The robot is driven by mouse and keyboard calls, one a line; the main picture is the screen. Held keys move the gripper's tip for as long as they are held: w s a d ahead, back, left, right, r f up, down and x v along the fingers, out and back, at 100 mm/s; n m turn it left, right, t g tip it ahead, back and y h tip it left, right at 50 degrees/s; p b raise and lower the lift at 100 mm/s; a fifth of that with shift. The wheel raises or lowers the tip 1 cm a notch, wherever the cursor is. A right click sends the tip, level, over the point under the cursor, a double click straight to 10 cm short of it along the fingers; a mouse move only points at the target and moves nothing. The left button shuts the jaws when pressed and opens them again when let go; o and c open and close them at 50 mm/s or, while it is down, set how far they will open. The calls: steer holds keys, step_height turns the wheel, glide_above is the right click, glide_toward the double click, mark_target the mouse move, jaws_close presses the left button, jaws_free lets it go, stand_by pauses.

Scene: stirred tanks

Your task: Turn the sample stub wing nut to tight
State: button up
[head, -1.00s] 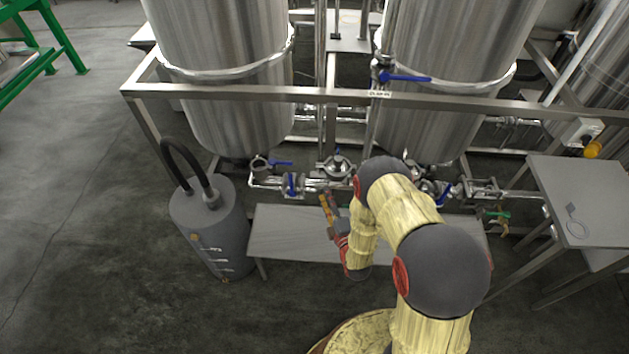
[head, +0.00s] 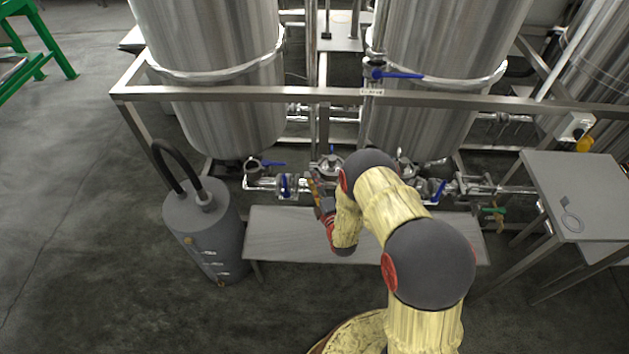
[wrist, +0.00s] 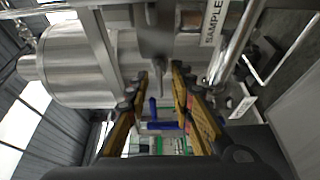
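In the wrist view, my gripper (wrist: 161,78) is open, with its two yellow-padded fingers apart. A grey metal part (wrist: 157,45), which looks like the sample stub wing nut, sits just ahead of the fingertips. Its narrow lower end shows in the gap between them; I cannot tell whether either finger touches it. A white label reading "SAMPLE" (wrist: 213,22) is to its right. In the head view, my gripper (head: 313,184) is at the pipe fittings (head: 328,167) below the tanks, and my arm hides part of them. The wing nut cannot be made out there.
Blue-handled valves (head: 285,184) line the low pipework near my gripper. A steel frame rail (head: 330,95) crosses above it. A low grey bench (head: 290,235) lies under it. A grey cylinder with a hose (head: 205,235) stands left, a grey table (head: 575,185) right.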

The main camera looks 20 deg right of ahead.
steer(key=shift+c, duration=0.8)
steer(key=c, duration=0.4)
jaws_close()
steer(key=shift+f+m+b, duration=0.15)
steer(key=shift+m+b, duration=0.25)
steer(key=shift+b, duration=0.2)
steer(key=m+t+h+b, duration=0.1)
steer(key=m+h+b, duration=0.1)
steer(key=m+b, duration=0.3)
steer(key=m+t+h+b, duration=0.1)
steer(key=m+h+b, duration=0.2)
steer(key=m, duration=0.6)
steer(key=a+m+t+h+b, duration=0.1)
steer(key=m+h+b, duration=0.2)
steer(key=m+b, duration=0.4)
steer(key=shift+w+f+m+b, duration=0.1)
steer(key=shift+f+m+b, duration=0.25)
steer(key=shift+f+m, duration=0.05)
